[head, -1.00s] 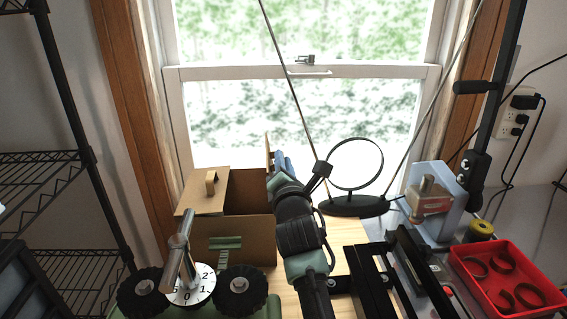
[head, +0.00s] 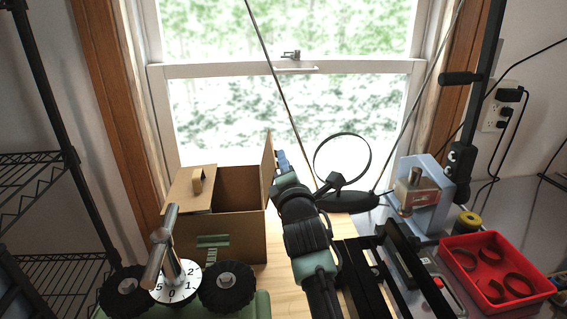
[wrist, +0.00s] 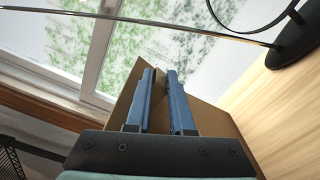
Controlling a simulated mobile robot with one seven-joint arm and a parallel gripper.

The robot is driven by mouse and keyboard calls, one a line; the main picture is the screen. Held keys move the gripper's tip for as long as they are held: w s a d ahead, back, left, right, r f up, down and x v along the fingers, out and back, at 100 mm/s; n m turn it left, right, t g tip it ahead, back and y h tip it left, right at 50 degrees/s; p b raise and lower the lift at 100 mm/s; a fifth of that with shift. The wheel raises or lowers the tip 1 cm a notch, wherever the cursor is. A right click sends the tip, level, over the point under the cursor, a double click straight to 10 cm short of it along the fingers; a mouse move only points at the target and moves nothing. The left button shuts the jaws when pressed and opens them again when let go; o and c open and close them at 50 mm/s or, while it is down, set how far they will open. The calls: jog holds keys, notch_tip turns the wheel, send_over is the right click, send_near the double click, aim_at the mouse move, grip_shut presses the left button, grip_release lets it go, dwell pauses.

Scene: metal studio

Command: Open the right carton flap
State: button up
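The brown carton (head: 239,237) stands on the wooden top in the head view. In the wrist view, the gripper's two blue fingers (wrist: 162,92) are close together with a narrow gap. The right flap (wrist: 212,118) spreads behind and around them. Whether they pinch part of it is unclear.
A black ring on an oval stand (head: 343,200) is close right of my arm. A red tray (head: 497,270) with several dark rings is at far right. A dial with black knobs (head: 174,281) stands before the carton. The window (head: 285,120) is behind.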

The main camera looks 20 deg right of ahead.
jog(key=shift+o, duration=1.2)
jog(key=shift+a+f, duration=0.2)
jog(key=shift+f, duration=0.2)
jog(key=shift+o, duration=0.2)
jog(key=shift+r, duration=0.3)
jog(key=p+v, duration=0.4)
jog(key=v, duration=0.8)
jog(key=shift+s+p, duration=0.3)
jog(key=shift+s, duration=0.1)
